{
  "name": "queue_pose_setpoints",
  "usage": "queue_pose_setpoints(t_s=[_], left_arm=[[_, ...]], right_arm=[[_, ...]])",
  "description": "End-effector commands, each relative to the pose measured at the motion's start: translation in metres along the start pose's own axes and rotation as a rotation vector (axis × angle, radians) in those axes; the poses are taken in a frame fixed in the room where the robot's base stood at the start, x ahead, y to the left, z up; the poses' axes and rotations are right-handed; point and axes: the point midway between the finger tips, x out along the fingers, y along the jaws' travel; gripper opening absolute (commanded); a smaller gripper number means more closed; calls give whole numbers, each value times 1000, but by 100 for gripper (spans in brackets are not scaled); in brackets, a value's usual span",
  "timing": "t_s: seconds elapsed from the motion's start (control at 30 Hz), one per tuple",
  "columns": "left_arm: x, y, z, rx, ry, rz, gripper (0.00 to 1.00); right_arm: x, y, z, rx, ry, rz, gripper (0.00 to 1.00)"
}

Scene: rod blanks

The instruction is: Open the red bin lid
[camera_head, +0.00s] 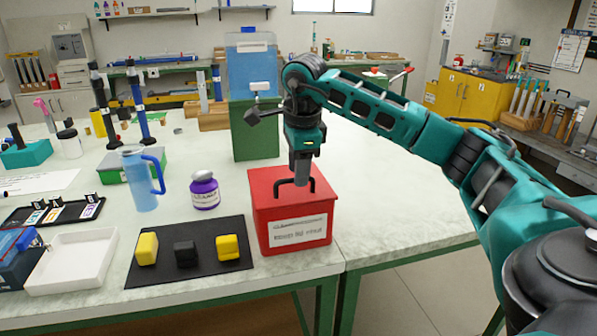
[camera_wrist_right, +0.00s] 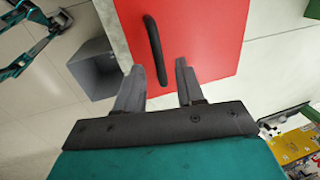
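The red bin (camera_head: 292,218) stands near the front edge of the table with its lid closed and a white label on its front. Its red lid (camera_wrist_right: 205,40) carries a black arched handle (camera_wrist_right: 155,50), which also shows in the head view (camera_head: 283,192). My right gripper (camera_head: 302,180) points down just above the lid at the handle. In the wrist view my right gripper (camera_wrist_right: 158,80) has its two fingers apart with a gap between them, and the end of the handle lies in line with that gap. I cannot tell whether it touches. My left gripper is not in view.
A black mat (camera_head: 190,270) with two yellow blocks and a black block lies left of the bin. A green box with a blue container (camera_head: 252,70) stands behind my gripper. The table right of the bin is clear.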

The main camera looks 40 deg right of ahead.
Motion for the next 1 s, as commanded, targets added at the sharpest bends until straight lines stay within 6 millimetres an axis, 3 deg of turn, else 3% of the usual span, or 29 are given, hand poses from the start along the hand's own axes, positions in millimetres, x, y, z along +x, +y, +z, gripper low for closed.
queue_pose_setpoints(t_s=[0.37, 0.77, 1.0], left_arm=[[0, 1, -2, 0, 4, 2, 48], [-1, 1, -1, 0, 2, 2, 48], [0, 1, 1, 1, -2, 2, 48]], right_arm=[[6, 0, 0, 0, 0, -1, 38], [6, 0, 0, 0, -1, 0, 0], [6, 0, 0, -1, -1, 0, 0]])
